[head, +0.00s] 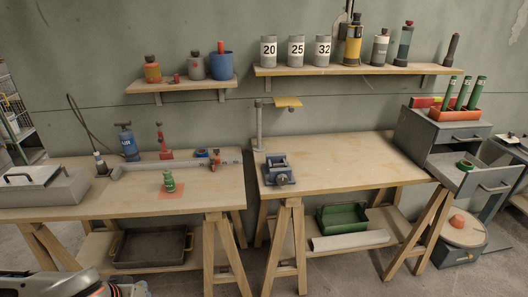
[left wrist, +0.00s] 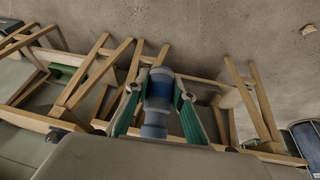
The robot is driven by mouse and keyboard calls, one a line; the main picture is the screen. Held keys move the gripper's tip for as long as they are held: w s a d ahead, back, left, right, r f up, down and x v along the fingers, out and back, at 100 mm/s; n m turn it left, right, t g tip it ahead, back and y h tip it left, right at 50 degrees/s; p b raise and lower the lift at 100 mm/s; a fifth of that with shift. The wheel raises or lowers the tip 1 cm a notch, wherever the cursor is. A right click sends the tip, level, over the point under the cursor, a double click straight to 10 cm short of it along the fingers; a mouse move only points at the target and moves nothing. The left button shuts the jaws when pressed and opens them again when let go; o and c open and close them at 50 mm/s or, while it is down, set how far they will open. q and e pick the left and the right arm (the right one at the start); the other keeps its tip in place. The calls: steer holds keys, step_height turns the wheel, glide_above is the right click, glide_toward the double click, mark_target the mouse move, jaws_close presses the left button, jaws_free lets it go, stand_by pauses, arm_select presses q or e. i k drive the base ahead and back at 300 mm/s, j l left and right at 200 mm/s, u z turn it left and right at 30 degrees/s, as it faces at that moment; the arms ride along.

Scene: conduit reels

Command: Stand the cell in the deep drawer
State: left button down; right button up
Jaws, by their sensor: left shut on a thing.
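My left gripper (left wrist: 157,98) has its two green fingers shut on a blue and grey cylinder (left wrist: 159,88), which I take to be the cell. They grip it from both sides in the left wrist view. In the head view only part of my left arm shows at the bottom left edge; the held cylinder is not clearly seen there. A grey drawer (head: 489,184) with a dark handle stands pulled out of the grey cabinet (head: 424,138) at the right. My right gripper is not in view.
Two wooden benches (head: 340,150) stand side by side with a gap between. An orange tray (head: 454,115) of green tubes sits on the cabinet. Open floor lies in front.

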mark_target(456, 179)
steer(key=i+l, duration=0.1)
steer(key=l, duration=0.3)
steer(key=i+l+z, duration=0.15)
steer(key=l, duration=0.3)
steer(key=i+l, duration=0.1)
steer(key=l, duration=0.3)
steer(key=i+l+z, duration=0.1)
steer(key=l, duration=0.3)
steer(key=i+l+z, duration=0.1)
steer(key=l, duration=0.3)
steer(key=i+l, duration=0.25)
steer(key=l, duration=0.15)
steer(key=z, duration=0.05)
